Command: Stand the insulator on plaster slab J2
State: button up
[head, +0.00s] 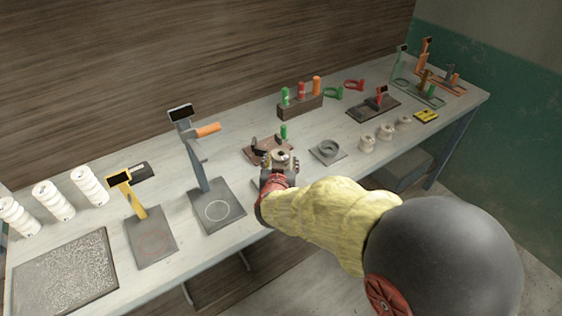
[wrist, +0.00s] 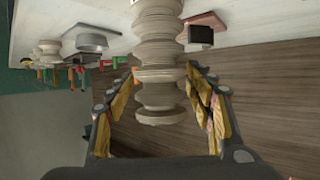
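My gripper (head: 280,162) is above the table's front middle, pointing away from me. No J2 label is readable.
Three white ribbed insulators (head: 52,200) stand at the far left behind a speckled slab (head: 65,274). A grey ring on a plate (head: 328,150) and three small beige pieces (head: 386,132) are to the right. A reddish base (head: 262,147) is just behind the gripper.

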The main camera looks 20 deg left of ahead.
jog(key=shift+o, duration=0.7)
jog(key=shift+s+r, duration=0.15)
jog(key=shift+r, duration=0.1)
jog(key=p+v, duration=0.4)
jog(key=v, duration=0.7)
jog(key=shift+s, duration=0.3)
jog(key=shift+d, duration=0.1)
